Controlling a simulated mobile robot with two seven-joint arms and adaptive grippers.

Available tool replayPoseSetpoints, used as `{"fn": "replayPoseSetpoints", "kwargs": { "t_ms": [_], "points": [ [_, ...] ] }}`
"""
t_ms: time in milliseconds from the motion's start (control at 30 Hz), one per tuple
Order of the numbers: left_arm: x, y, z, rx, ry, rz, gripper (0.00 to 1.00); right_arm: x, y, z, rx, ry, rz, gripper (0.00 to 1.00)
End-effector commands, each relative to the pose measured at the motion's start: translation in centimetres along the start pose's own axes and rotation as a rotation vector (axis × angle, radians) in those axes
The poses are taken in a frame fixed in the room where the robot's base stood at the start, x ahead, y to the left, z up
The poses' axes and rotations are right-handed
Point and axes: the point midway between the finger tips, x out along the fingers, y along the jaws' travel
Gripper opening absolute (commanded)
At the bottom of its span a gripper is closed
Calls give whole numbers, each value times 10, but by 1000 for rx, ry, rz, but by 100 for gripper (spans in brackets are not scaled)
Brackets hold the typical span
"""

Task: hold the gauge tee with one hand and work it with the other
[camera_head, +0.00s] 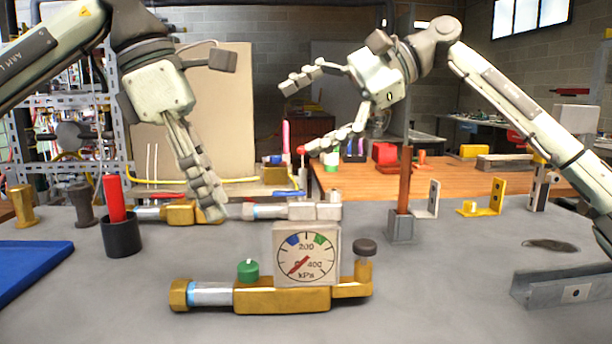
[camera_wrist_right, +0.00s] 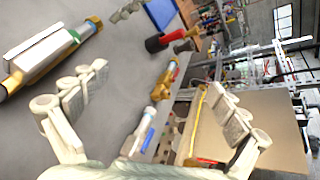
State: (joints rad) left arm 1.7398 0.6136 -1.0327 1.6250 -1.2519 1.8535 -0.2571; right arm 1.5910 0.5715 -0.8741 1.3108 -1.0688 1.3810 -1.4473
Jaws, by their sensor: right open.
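The gauge tee (camera_head: 280,299) lies on the grey bench at front centre. It has brass ends, a square dial gauge (camera_head: 307,254) marked kPa, a green knob (camera_head: 248,271) and a dark-capped stub (camera_head: 365,248). It also shows at the upper left of the right wrist view (camera_wrist_right: 52,62). My left gripper (camera_head: 214,207) points down behind the tee, over a second brass fitting; its fingers overlap, so I cannot tell whether they are open. My right gripper (camera_head: 297,117) is open and empty, raised well above and behind the tee, pointing left.
The second brass fitting (camera_head: 180,213) and a pale grey fitting (camera_head: 315,211) lie behind the tee. A black cup with a red rod (camera_head: 121,236) and a blue tray (camera_head: 30,265) are left. A rusty post (camera_head: 404,185) and metal channel (camera_head: 565,287) are right. Bench front is clear.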

Motion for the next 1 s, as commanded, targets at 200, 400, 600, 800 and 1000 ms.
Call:
{"fn": "replayPoseSetpoints", "kwargs": {
  "t_ms": [200,400,600,800,1000],
  "points": [
    [0,0,0,0,0,0,34,45,80,31,-504,226,633,98],
    [0,0,0,0,0,0,34,27,110,32,-697,332,990,98],
    [0,0,0,0,0,0,34,27,124,24,-729,346,1071,98],
    [0,0,0,0,0,0,34,41,144,6,-726,344,1066,98],
    [0,0,0,0,0,0,34,53,160,-8,-726,346,1064,98]
  ]
}}
